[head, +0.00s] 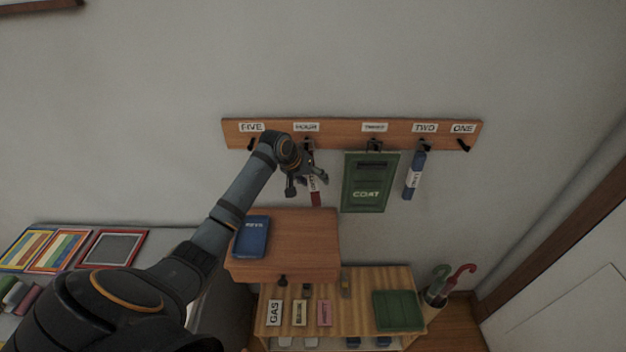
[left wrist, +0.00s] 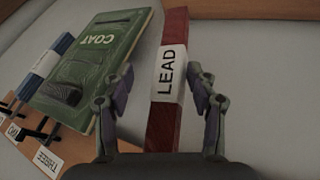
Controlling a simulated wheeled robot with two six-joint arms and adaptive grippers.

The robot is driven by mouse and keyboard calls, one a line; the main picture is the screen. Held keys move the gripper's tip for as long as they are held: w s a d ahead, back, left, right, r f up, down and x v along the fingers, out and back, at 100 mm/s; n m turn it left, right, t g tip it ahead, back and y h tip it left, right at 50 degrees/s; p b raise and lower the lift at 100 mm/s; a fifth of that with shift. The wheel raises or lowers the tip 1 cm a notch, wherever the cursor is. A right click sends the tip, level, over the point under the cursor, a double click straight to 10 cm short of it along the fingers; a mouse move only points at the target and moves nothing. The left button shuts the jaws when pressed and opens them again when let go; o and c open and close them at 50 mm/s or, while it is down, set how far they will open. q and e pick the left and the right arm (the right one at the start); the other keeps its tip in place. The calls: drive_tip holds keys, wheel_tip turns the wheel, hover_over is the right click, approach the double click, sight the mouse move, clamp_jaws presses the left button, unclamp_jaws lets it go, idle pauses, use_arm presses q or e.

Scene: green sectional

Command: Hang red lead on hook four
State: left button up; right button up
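The red lead (head: 315,198), with a white LEAD label, is upright below the hook labelled FOUR (head: 306,127) on the wall rail in the head view. My left gripper (head: 305,178) is right at it and covers its upper part. In the left wrist view the red lead (left wrist: 167,112) runs between the two spread fingers (left wrist: 166,95), with a gap visible on each side. The gripper looks open around the lead. Hook four and the lead's upper end are hidden, so I cannot tell whether they meet. My right gripper is not in view.
The green COAT item (head: 365,194) hangs at hook three and a blue labelled item (head: 414,176) at hook two. Hooks five (head: 252,143) and one (head: 463,145) look empty. Below is a wooden cabinet (head: 300,240) with a blue book (head: 252,237) on it.

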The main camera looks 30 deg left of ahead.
use_arm(q)
drive_tip(key=shift+s+r, duration=0.1)
drive_tip(key=v, duration=1.1)
drive_tip(key=shift+s+r, duration=0.15)
drive_tip(key=shift+r, duration=0.15)
